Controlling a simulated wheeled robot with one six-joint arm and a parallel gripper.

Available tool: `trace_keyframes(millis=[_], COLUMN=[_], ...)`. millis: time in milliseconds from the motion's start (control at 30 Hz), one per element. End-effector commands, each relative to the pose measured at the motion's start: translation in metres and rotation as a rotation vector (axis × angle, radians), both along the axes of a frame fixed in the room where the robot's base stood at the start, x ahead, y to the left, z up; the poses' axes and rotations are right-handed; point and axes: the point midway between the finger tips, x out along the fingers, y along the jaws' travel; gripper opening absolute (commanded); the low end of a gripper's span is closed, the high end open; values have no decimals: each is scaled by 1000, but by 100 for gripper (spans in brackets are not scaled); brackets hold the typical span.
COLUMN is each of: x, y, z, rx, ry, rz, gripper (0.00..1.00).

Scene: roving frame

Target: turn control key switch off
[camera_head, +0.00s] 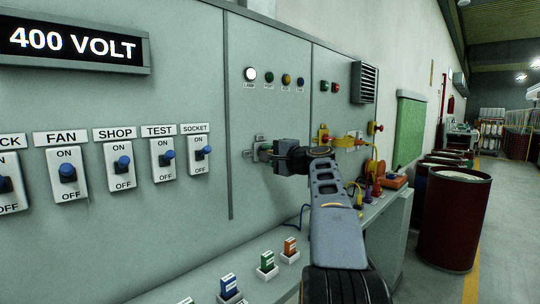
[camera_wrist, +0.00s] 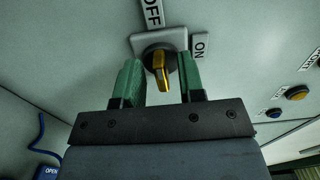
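The control key switch shows in the wrist view as a black round knob with a yellow key handle (camera_wrist: 161,72) on a grey square plate (camera_wrist: 172,40). An OFF label (camera_wrist: 152,12) is at the plate's upper left and an ON label (camera_wrist: 199,46) at its right. The yellow handle points down in the picture, slightly right. My gripper (camera_wrist: 159,66) has its green fingers apart, one on each side of the handle, with visible gaps. In the head view my gripper (camera_head: 270,152) is close to the panel and mostly hides the switch.
The grey panel (camera_head: 110,240) carries a row of toggle switches, including SOCKET (camera_head: 202,154), and round lamps (camera_head: 251,74) above. Plugs (camera_head: 267,262) stand on the ledge below. Yellow equipment (camera_head: 345,141) is right of my arm. Dark red barrels (camera_head: 452,225) stand farther right.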

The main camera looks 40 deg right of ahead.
Motion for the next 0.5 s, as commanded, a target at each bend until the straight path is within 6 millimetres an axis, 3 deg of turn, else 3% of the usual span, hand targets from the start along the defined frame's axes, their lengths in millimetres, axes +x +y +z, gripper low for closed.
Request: trace_keyframes(millis=[300, 500], x=[-3, -29], y=[-1, -6], z=[0, 0], rx=[1, -1], ry=[-1, 0], rz=[-1, -4], gripper=[39, 39])
